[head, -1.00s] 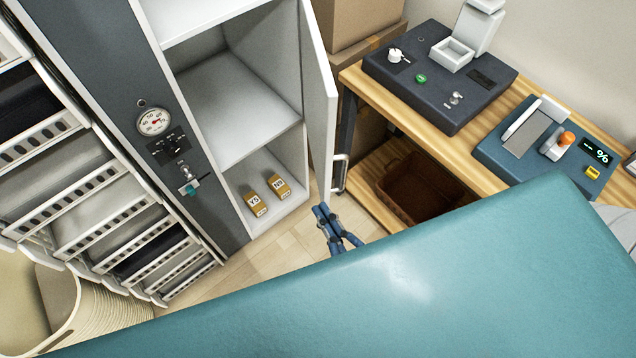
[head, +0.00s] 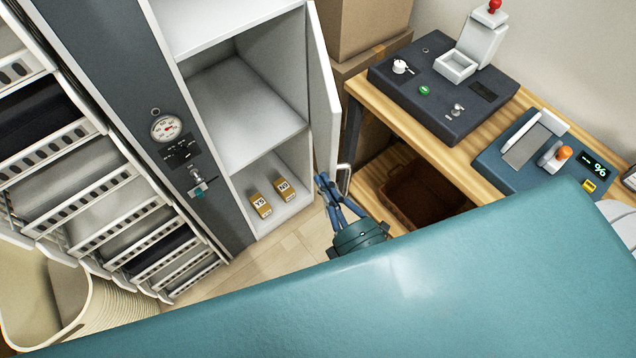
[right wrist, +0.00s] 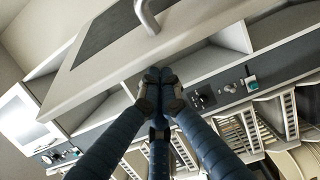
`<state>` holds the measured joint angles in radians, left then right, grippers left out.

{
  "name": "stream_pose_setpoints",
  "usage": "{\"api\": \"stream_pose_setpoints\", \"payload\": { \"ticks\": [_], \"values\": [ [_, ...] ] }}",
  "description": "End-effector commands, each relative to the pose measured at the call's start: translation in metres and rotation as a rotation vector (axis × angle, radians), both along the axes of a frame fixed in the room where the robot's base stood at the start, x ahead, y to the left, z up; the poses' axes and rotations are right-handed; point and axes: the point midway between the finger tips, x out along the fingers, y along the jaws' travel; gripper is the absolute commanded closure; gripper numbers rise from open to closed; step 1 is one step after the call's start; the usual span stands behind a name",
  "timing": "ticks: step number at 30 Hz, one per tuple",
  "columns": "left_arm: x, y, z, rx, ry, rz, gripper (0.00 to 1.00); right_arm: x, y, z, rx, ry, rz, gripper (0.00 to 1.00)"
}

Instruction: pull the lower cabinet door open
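The lower cabinet (head: 250,100) stands with its door (head: 323,110) swung outward, so the shelves inside show. The door's bar handle (head: 343,180) is on its outer face near the bottom. The right wrist view shows the door (right wrist: 190,30) and handle (right wrist: 147,14) above my fingers. My right gripper (head: 322,178) is at the door's lower free edge, left of the handle and apart from it. In the right wrist view its fingertips (right wrist: 158,76) are together with nothing visible between them. Whether they touch the door is unclear. My left gripper is out of view.
Two small yellow boxes (head: 273,198) sit on the cabinet's bottom shelf. A wooden bench (head: 455,155) with devices and a brown basket (head: 425,192) beneath is right of the door. A rack of drawers (head: 80,170) is at left. Some floor (head: 285,250) is clear before the cabinet.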

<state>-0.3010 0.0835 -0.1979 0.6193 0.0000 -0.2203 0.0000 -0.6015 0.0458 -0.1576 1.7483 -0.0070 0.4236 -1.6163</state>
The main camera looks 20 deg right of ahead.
Motion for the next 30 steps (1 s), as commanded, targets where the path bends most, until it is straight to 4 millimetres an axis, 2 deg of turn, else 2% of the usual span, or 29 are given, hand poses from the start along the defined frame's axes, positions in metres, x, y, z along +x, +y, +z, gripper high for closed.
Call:
{"api": "stream_pose_setpoints", "payload": {
  "ticks": [11, 17, 24, 27, 30],
  "values": [
    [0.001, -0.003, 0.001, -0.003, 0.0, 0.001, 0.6, -0.002, -0.006, -0.001, -0.003, 0.001, 0.015, 1.0],
    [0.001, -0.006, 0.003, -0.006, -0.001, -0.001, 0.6, -0.007, -0.037, -0.002, -0.01, 0.0, 0.098, 1.0],
    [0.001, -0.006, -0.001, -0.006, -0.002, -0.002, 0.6, -0.011, -0.084, -0.003, -0.01, 0.001, 0.208, 1.0],
    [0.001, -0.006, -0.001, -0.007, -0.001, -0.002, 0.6, -0.01, -0.104, -0.002, -0.003, 0.001, 0.216, 1.0],
    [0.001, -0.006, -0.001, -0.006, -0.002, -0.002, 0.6, -0.01, -0.115, -0.002, -0.002, 0.002, 0.215, 1.0]
  ]
}}
